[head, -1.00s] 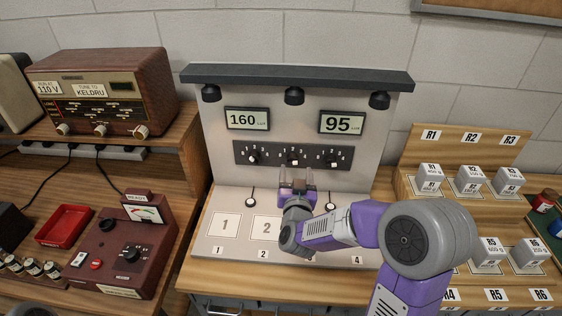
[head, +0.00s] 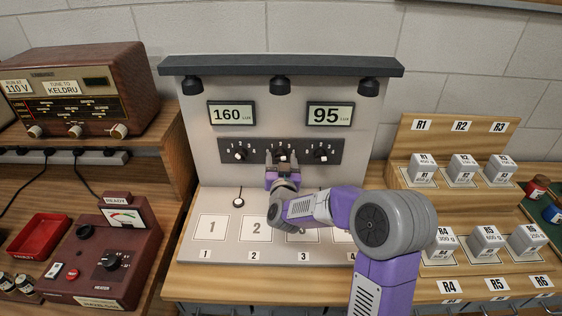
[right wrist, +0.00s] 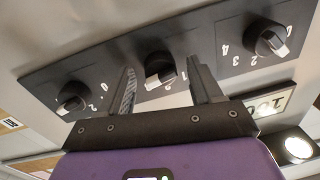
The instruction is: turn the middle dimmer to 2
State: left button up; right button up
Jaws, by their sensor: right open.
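The dark dimmer strip (head: 262,151) on the upright grey panel carries three knobs with printed numbers. The middle dimmer (right wrist: 160,68) shows between the fingers in the right wrist view; which number it points at is not clear. In the head view my gripper mostly covers it. My right gripper (head: 281,162) is open at the middle dimmer, one finger on each side; it also shows in the right wrist view (right wrist: 160,82). Whether the fingers touch the knob I cannot tell. My left gripper is not in view.
The left dimmer (head: 240,155) and right dimmer (head: 321,154) sit close on either side. Above are displays reading 160 (head: 232,113) and 95 (head: 330,115). Lamps (head: 280,85) hang under the top ledge. Weight blocks (head: 486,240) stand on the right rack; a radio (head: 75,95) stands left.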

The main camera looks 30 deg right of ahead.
jog(key=shift+w+d, duration=0.1)
jog(key=c, duration=1)
jog(key=shift+c, duration=0.2)
